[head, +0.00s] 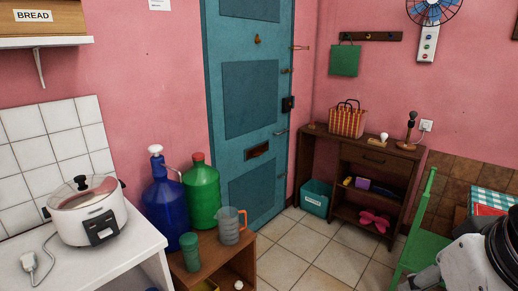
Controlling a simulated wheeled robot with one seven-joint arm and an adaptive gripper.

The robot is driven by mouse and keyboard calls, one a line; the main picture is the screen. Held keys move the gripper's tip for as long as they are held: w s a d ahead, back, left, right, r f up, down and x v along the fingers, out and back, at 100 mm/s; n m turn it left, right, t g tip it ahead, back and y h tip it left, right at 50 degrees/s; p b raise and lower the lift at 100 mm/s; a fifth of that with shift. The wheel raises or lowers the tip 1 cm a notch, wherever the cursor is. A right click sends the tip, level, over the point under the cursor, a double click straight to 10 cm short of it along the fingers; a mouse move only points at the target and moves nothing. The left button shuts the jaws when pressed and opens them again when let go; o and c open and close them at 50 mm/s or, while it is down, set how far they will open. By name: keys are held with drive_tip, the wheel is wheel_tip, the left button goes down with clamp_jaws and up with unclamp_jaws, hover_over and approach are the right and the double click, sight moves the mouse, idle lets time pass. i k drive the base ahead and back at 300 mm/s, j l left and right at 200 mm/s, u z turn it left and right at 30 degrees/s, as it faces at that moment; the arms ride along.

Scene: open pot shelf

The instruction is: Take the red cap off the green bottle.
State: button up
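The green bottle (203,198) is large and stands upright on a low wooden shelf unit, left of the teal door. The red cap (198,157) sits on top of its neck. The bottle's lower left is partly hidden by the blue bottle, and a jug stands in front of its lower right. My gripper is not in view; only part of my arm shows at the lower right corner, far from the bottle.
A blue bottle (163,199) with a white pump stands close at the left. A jug with an orange handle (229,226) and a green tumbler (190,251) stand in front. A rice cooker (88,211) is on the white counter. Tiled floor (310,255) is open at the centre.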

sight(199, 156)
drive_tip(key=i+u, duration=0.2)
drive_tip(key=i, duration=0.25)
drive_tip(key=i+l+u, duration=0.25)
drive_tip(key=i, duration=0.15)
drive_tip(key=i+l+u, duration=0.2)
drive_tip(key=i, duration=0.25)
drive_tip(key=i+l+u, duration=0.25)
drive_tip(key=i, duration=0.15)
drive_tip(key=i+l+u, duration=0.9)
drive_tip(key=l, duration=0.3)
